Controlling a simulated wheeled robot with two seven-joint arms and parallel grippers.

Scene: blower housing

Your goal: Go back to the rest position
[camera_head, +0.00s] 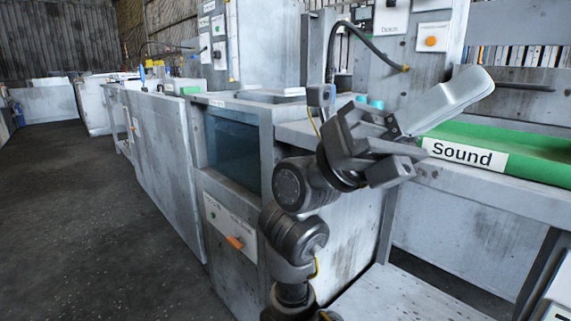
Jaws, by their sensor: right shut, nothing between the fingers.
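My right arm rises from the bottom middle, and its dark grey right gripper (398,155) is raised in front of the workbench (503,199). The gripper is shut, with nothing held. It is seen at an angle, just left of the green tray (520,152) labelled "Sound". A pale grey elongated part (450,100) shows just above and right of the gripper; I cannot tell what it belongs to. My left gripper is not in view. I cannot make out a blower housing.
A grey cabinet with a dark glass window (233,149) and an orange switch (235,242) stands behind my arm. A panel with an orange button (431,41) is above the bench. A black hose (365,38) hangs there. Open dark floor (90,220) lies to the left.

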